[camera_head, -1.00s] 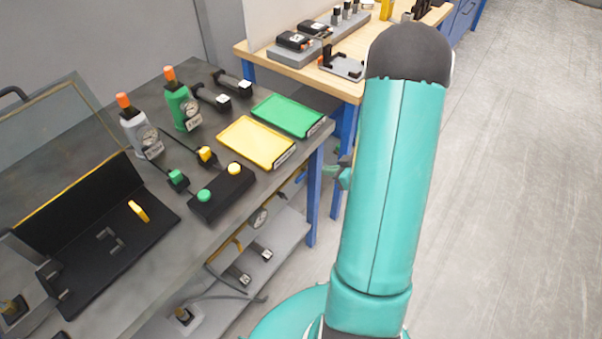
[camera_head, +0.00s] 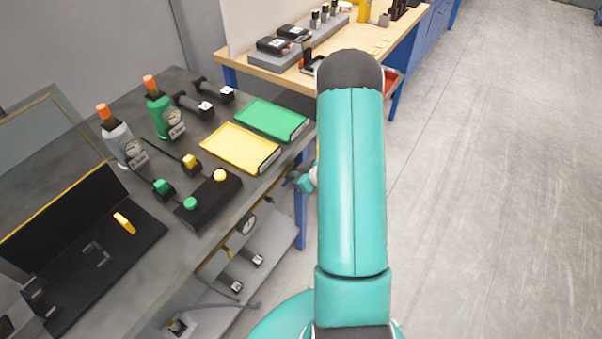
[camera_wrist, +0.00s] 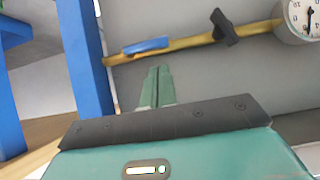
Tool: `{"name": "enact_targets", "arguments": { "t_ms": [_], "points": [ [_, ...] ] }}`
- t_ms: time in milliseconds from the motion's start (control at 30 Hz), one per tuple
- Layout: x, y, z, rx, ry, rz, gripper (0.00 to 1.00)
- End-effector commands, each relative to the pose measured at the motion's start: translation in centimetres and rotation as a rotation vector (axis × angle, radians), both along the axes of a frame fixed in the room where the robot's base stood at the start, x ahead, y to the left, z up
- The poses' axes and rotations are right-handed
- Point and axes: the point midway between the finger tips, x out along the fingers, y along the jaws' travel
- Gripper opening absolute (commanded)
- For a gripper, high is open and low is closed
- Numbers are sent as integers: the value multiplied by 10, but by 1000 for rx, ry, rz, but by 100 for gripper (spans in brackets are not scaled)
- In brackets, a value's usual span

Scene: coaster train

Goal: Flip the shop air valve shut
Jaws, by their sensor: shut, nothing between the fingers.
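In the wrist view a yellow air pipe (camera_wrist: 190,41) runs across below a grey surface. It carries a blue lever (camera_wrist: 145,46) lying along the pipe and a black lever (camera_wrist: 224,27) set across it. Which of the two belongs to the shop air valve I cannot tell. A round gauge (camera_wrist: 303,17) sits at the pipe's right end. My gripper (camera_wrist: 158,72) is shut and empty, its green fingertips just below the pipe and nearest the blue lever, apparently apart from it. In the head view my arm hides most of my gripper; the levers are not discernible there.
A blue table leg (camera_wrist: 85,60) stands close left of my gripper in the wrist view. The grey bench (camera_head: 255,190) holds a yellow tray (camera_head: 240,148), a green tray (camera_head: 272,120) and a black button box (camera_head: 208,198). A lower shelf (camera_head: 275,245) is beneath. Floor at right is clear.

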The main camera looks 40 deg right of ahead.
Motion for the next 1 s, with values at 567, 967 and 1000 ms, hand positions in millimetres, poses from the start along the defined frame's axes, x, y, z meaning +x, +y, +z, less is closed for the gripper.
{"name": "enact_targets", "arguments": {
  "t_ms": [567,967,1000],
  "points": [
    [4,1,-20,-1,-3,0,0],
    [12,2,-21,-28,-11,1,0],
    [13,2,-22,-33,-13,1,0]
  ]
}}
